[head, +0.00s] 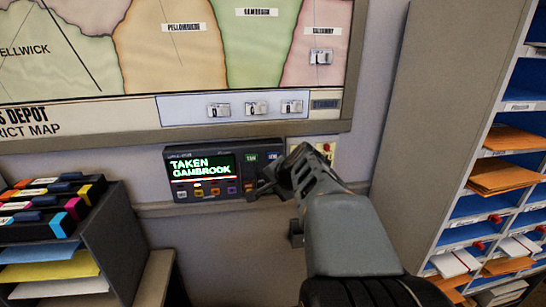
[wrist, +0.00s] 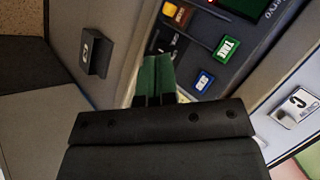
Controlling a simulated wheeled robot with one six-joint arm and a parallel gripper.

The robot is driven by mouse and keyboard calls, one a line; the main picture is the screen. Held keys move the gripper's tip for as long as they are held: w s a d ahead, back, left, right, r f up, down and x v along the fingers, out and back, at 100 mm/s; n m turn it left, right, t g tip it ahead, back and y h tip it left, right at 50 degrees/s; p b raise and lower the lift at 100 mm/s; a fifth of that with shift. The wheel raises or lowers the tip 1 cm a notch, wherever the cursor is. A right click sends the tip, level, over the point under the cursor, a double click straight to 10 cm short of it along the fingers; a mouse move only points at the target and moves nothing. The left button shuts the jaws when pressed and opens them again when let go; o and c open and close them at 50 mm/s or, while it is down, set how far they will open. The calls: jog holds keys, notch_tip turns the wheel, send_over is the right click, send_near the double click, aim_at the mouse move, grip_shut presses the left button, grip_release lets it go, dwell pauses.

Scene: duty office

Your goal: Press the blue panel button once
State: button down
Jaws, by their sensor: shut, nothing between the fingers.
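The dark control panel (head: 200,208) is on the wall below the map, its screen reading "TAKEN GAMBROOK" in green. A small blue button (head: 272,156) is at its upper right, beside a green button (head: 251,158). In the wrist view the blue button (wrist: 204,82) is just right of my fingers, and the green button (wrist: 228,48) is above it. My gripper (head: 264,186) is shut and empty, at the panel's lower right, below the blue button. It also shows in the wrist view (wrist: 156,66). I cannot tell whether its tips touch the panel.
A row of small coloured buttons (head: 217,189) lies under the screen. A dark organiser (head: 110,235) stands left, and pigeonhole shelves (head: 500,180) with envelopes stand right.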

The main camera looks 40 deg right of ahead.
aim_at(273, 156)
jog(key=d, duration=0.1)
jog(key=d+r+m, duration=0.1)
jog(key=d, duration=0.1)
jog(key=shift+w+r+m+t+h, duration=0.15)
jog(key=shift+r+m+t+h, duration=0.05)
jog(key=shift+m+t+h, duration=0.1)
jog(key=shift+w, duration=0.15)
jog(key=w+d+p, duration=0.3)
jog(key=w, duration=0.4)
jog(key=shift+w+d, duration=0.35)
jog(key=shift+d, duration=0.05)
jog(key=shift+w, duration=0.15)
dwell(1.8)
jog(key=shift+w+d, duration=0.2)
jog(key=shift+w, duration=0.05)
jog(key=shift+w+d, duration=0.15)
jog(key=shift+w, duration=0.15)
dwell(0.8)
jog(key=shift+s, duration=0.15)
jog(key=shift+s+a+b, duration=0.35)
jog(key=shift+s, duration=0.2)
